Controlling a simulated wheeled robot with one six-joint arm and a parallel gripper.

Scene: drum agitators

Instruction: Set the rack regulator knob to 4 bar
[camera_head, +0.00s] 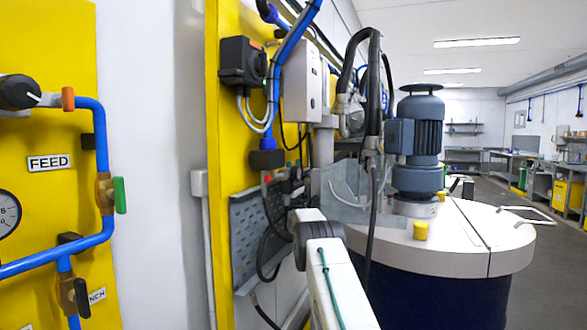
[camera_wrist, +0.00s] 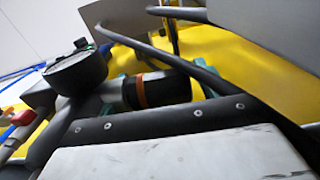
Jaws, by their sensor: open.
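In the wrist view, a dark regulator knob (camera_wrist: 155,92) with an orange ring lies sideways, beside a round gauge (camera_wrist: 76,72) whose face I see too obliquely to read. My gripper (camera_wrist: 162,90) shows as dark fingers with teal tips, open, one on either side of the knob. I cannot tell whether the tips touch it. In the head view my arm reaches toward the yellow rack (camera_head: 228,150), and my gripper and the knob are hidden there or too small to make out.
A drum (camera_head: 440,245) with a motor on its lid stands right of my arm. Black hoses (camera_wrist: 190,62) pass close to the knob. A perforated grey plate (camera_head: 245,225) is left of the arm. A FEED panel (camera_head: 50,200) with another knob (camera_head: 20,92) is at far left.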

